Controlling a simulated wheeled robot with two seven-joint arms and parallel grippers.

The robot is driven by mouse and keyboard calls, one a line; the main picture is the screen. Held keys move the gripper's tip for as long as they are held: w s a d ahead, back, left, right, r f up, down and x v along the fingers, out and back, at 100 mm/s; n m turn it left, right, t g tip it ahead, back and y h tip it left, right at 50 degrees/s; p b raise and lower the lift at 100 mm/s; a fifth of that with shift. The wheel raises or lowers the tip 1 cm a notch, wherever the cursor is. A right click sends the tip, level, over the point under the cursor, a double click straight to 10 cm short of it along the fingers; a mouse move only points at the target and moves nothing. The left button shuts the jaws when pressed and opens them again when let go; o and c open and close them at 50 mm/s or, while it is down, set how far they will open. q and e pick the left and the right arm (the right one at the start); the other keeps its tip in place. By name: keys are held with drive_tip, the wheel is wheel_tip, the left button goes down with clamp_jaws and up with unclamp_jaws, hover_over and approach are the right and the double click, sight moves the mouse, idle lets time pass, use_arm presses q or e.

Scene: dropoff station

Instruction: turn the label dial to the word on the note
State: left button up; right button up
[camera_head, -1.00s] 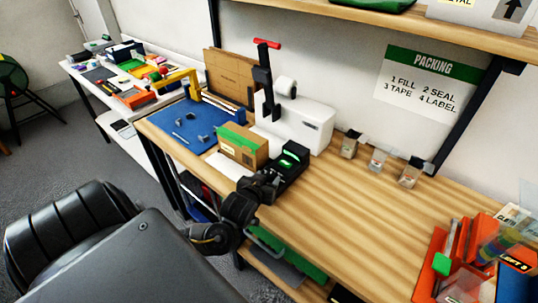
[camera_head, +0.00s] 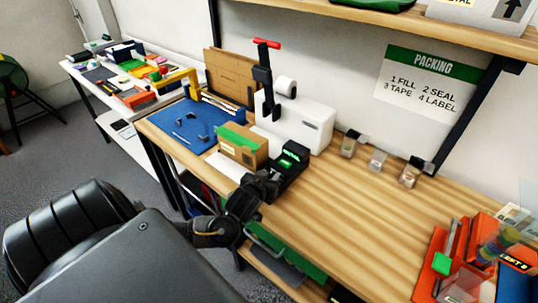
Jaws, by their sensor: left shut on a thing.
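The label device is a small black box (camera_head: 291,158) with a lit green display, standing on the wooden bench in front of the white machine. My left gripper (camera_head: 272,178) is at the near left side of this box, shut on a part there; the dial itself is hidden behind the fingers. The word on the display is too small to read. I cannot make out a note with a word on it. My right gripper is not in view.
A cardboard box with green tape (camera_head: 241,147) stands just left of the label device. Behind are a white machine (camera_head: 305,122) and a blue mat (camera_head: 180,128). Small clear containers (camera_head: 377,160) line the back. Red bins (camera_head: 428,268) stand at right; the bench's middle right is clear.

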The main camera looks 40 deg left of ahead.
use_arm(q)
drive_tip(key=shift+a+f+m+h+b, duration=0.1)
drive_tip(key=shift+a+m+h+b, duration=0.05)
drive_tip(key=shift+m+h+b, duration=0.4)
drive_tip(key=shift+s+m+t+h, duration=0.1)
drive_tip(key=shift+m+t+h, duration=0.15)
drive_tip(key=shift+t+h, duration=0.1)
drive_tip(key=shift+a+m+h, duration=0.1)
drive_tip(key=shift+m+h, duration=0.2)
drive_tip(key=shift+h, duration=0.1)
drive_tip(key=m+h, duration=0.1)
drive_tip(key=m+h+p, duration=0.1)
drive_tip(key=h, duration=0.1)
drive_tip(key=shift+a+r+m+p, duration=0.15)
drive_tip(key=shift+r+m+p, duration=0.15)
drive_tip(key=shift+r, duration=0.05)
drive_tip(key=shift+a+f+m+h+p, duration=0.15)
drive_tip(key=shift+m+h+p, duration=0.35)
drive_tip(key=shift+m+h, duration=1)
drive_tip(key=shift+h, duration=0.2)
drive_tip(key=shift+a+f+m+g+h, duration=0.1)
drive_tip(key=shift+m+g+h, duration=0.75)
drive_tip(key=shift+m+h, duration=0.15)
